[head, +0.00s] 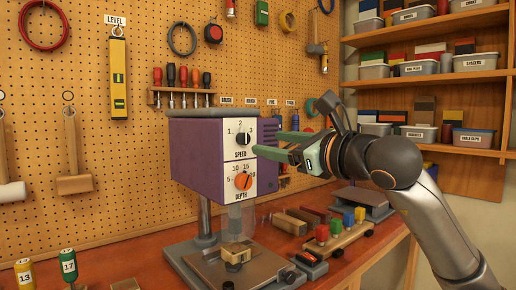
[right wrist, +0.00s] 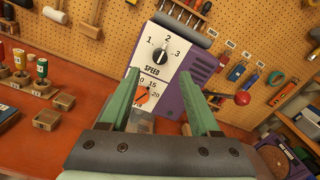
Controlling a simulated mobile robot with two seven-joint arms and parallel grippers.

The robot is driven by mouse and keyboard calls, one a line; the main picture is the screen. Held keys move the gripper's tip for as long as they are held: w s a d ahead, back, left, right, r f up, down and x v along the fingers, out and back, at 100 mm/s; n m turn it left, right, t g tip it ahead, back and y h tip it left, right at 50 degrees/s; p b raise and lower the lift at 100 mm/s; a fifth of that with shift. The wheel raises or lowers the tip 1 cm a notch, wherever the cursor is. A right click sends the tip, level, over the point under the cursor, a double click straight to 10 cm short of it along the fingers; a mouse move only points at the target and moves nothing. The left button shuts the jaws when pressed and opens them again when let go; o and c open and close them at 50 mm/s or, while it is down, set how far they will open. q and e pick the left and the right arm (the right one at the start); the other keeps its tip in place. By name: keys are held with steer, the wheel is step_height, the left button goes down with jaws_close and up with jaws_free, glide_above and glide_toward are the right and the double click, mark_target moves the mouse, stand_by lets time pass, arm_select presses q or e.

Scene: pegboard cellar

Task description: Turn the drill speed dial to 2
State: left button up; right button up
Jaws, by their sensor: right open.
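The drill's purple head (head: 190,155) has a white front panel with a black speed dial (head: 242,139) marked 1, 2 and 3. In the right wrist view the speed dial (right wrist: 160,57) shows clearly; its light mark appears to point up and right, but the exact setting is hard to read. Below it is an orange depth dial (head: 243,181), partly hidden by a finger in the right wrist view. My right gripper (head: 268,143) is open and empty, its green fingers pointing at the panel from the right, apart from the speed dial. My left gripper is not in view.
The drill's base (head: 205,268) stands on the red-brown bench. A screwdriver rack (head: 182,94) hangs on the pegboard behind. Shelves with bins (head: 480,62) are at the right.

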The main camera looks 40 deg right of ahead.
steer(key=s+b, duration=0.1)
steer(key=s, duration=0.3)
steer(key=shift+s+d, duration=0.15)
steer(key=shift+s, duration=0.15)
